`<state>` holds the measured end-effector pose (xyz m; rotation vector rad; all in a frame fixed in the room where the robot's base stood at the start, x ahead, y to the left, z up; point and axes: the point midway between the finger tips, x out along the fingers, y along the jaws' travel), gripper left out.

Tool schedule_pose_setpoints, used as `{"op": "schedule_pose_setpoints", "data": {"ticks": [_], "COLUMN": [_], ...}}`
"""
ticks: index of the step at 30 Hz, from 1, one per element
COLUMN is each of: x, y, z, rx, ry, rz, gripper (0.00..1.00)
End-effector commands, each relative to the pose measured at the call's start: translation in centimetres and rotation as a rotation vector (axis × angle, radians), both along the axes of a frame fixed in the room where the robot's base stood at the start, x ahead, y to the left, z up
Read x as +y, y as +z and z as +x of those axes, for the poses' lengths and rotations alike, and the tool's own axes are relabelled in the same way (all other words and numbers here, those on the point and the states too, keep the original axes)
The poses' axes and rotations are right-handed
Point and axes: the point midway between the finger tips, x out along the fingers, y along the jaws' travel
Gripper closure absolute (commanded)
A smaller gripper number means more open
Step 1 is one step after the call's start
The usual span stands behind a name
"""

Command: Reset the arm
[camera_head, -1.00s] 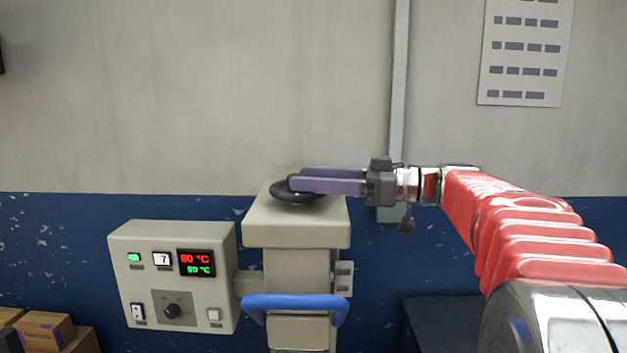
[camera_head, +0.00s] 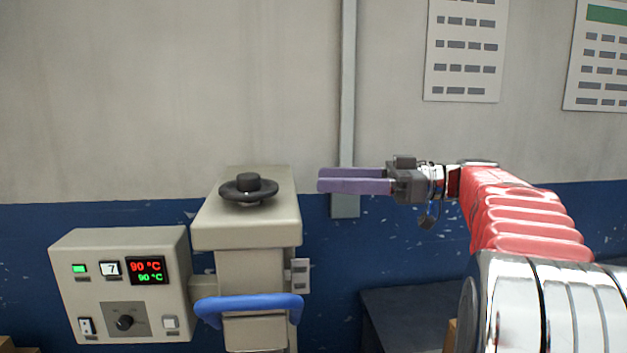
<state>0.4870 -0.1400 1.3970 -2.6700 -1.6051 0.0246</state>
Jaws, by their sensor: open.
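My gripper (camera_head: 319,180) is open and empty, with two purple fingers pointing left. It hangs in the air to the right of the beige machine head. My red-sleeved arm reaches to it from the lower right. A black round knob (camera_head: 248,190) sits on top of the machine head (camera_head: 247,233), apart from the fingers and fully in view.
A control box (camera_head: 125,285) with a red and green display reading 90 °C stands left of the machine. A blue handle (camera_head: 250,307) sticks out in front. A dark table (camera_head: 410,308) stands at lower right. A grey conduit (camera_head: 348,90) runs down the wall behind.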

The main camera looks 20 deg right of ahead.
Motion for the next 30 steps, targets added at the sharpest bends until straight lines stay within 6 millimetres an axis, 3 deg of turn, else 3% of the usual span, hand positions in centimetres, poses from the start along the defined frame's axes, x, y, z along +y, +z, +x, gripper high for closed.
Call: {"op": "schedule_pose_setpoints", "data": {"ticks": [22,27,30], "x": [-0.6,-1.0,-1.6], "y": [0.0,-0.4,-2.1], "z": [-0.4,0.3,1.2], "rx": [0.016,0.118,0.253], "ry": [0.001,-0.032,-0.080], "rz": [0.008,0.049,0.072], "gripper": [0.48,0.48,0.48]}}
